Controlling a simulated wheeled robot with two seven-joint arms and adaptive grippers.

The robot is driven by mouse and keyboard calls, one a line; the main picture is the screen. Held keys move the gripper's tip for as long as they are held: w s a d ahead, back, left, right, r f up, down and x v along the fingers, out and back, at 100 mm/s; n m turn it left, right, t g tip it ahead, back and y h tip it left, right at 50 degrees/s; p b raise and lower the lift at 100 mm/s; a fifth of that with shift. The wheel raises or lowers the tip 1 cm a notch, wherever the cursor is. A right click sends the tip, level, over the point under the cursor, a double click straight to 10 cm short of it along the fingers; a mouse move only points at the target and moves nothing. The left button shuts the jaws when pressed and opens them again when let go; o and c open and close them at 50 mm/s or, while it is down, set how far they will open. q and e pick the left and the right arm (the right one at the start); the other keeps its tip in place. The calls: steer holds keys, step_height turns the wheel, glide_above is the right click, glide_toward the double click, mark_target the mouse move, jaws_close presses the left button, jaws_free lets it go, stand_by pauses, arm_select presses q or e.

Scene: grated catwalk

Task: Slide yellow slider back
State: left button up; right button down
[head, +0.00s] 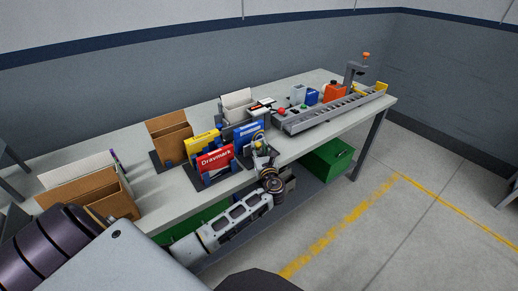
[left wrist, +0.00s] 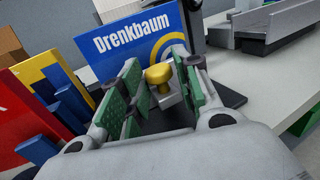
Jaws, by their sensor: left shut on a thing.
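The yellow slider (left wrist: 159,74) shows in the left wrist view as a rounded yellow knob on a pale stem. It stands over a dark base, in front of a blue box (left wrist: 128,42) lettered "Drenkbaum". My left gripper (left wrist: 160,85) has its green-padded fingers on both sides of the knob and is shut on it. In the head view my left gripper (head: 261,151) is at the table's front edge, in front of the blue box (head: 247,130). The slider's track is mostly hidden by the fingers. My right gripper is not in view.
A red box (head: 215,160) and a yellow box (head: 203,140) stand left of the gripper on the table (head: 152,207). Brown cartons (head: 168,137) are further left. A grey conveyor (head: 330,110) lies to the right. A green case (head: 328,158) sits below the tabletop.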

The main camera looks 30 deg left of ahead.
arm_select(q)
steer(key=o, duration=0.7)
steer(key=shift+d+f, duration=0.1)
steer(key=shift+f, duration=0.05)
steer(key=shift+o, duration=1)
steer(key=shift+s, duration=0.1)
steer(key=shift+d, duration=0.1)
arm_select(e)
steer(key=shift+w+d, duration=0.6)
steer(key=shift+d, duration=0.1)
arm_select(q)
steer(key=shift+s+d, duration=0.4)
steer(key=shift+s, duration=0.05)
steer(key=v, duration=1)
steer(key=shift+s+d, duration=0.2)
steer(key=shift+s, duration=0.05)
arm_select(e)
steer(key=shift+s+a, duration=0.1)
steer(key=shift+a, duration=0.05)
